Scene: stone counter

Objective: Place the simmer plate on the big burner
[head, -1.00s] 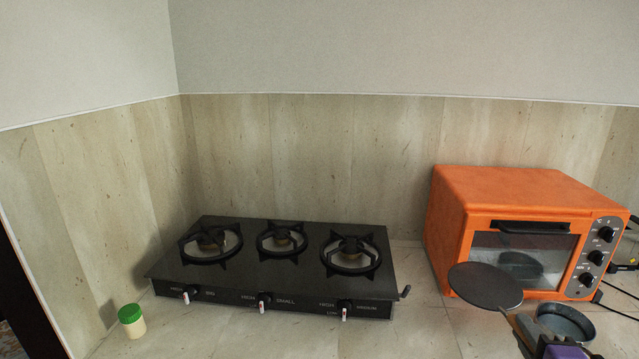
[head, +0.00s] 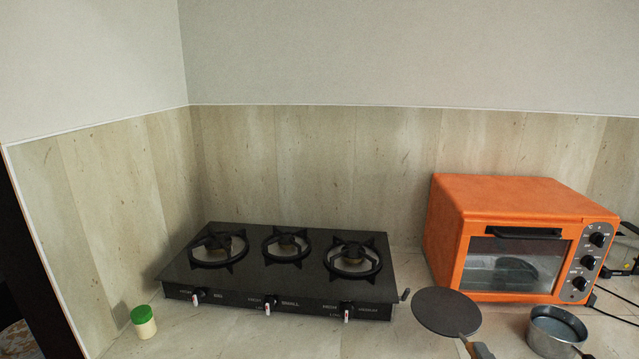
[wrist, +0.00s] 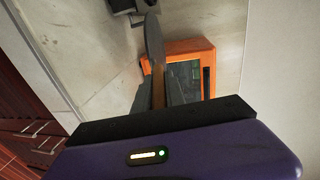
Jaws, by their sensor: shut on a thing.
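The simmer plate (head: 446,310) is a flat dark grey disc with a handle, in front of the orange oven and right of the stove. My gripper (wrist: 162,90) is shut on its handle in the wrist view, where the plate (wrist: 153,40) shows nearly edge-on. In the head view only a dark bit of my gripper shows at the bottom edge. The big burner (head: 218,250) is the left one on the black three-burner stove (head: 300,283), above the label BIG. Its black pan support is bare.
An orange toaster oven (head: 515,195) stands at the right, with a small metal pot (head: 556,333) before it. A jar with a green lid (head: 143,321) stands left of the stove. A small lever (head: 405,295) sticks out at the stove's right side.

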